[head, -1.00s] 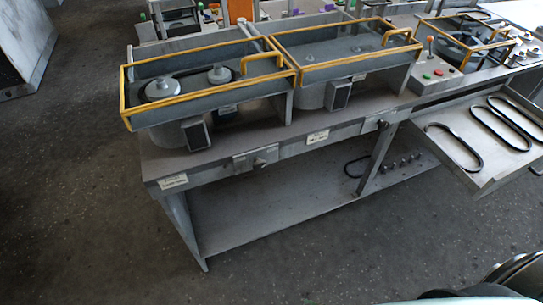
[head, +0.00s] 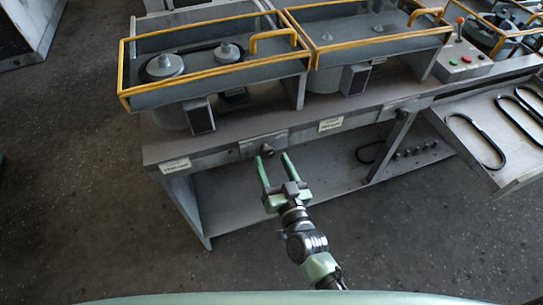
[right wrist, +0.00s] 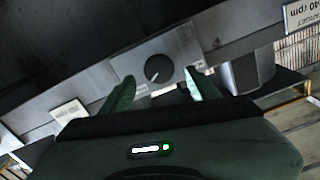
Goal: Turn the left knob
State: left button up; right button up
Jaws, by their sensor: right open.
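The left knob (head: 267,150) is a small dark knob on a grey plate at the front edge of the workbench. In the right wrist view the knob (right wrist: 158,68) is round and black with a pale pointer mark. My right gripper (head: 272,158) has its two green fingers apart, pointing at the knob from the front. In the right wrist view the knob shows between and just beyond the fingertips (right wrist: 160,78); no contact can be made out. My left gripper is not in view.
The workbench carries yellow-framed machine housings (head: 215,75) above the knob. Another knob plate (head: 402,114) sits further right on the front edge. A grey tray (head: 480,165) with black belts juts out at the right. The floor in front is open.

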jog(key=shift+x, duration=0.95)
jog(key=shift+w, duration=0.15)
grip_shut()
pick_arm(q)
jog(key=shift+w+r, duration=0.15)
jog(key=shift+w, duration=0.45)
pick_arm(e)
jog(key=shift+m, duration=0.4)
jog(key=m, duration=0.4)
jog(key=shift+f+m, duration=0.1)
jog(key=shift+m, duration=0.2)
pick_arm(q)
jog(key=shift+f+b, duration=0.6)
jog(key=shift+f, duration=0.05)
pick_arm(e)
jog(key=m, duration=0.6)
jog(key=shift+d+f, duration=0.1)
jog(key=shift+d, duration=0.05)
jog(key=shift+m, duration=0.3)
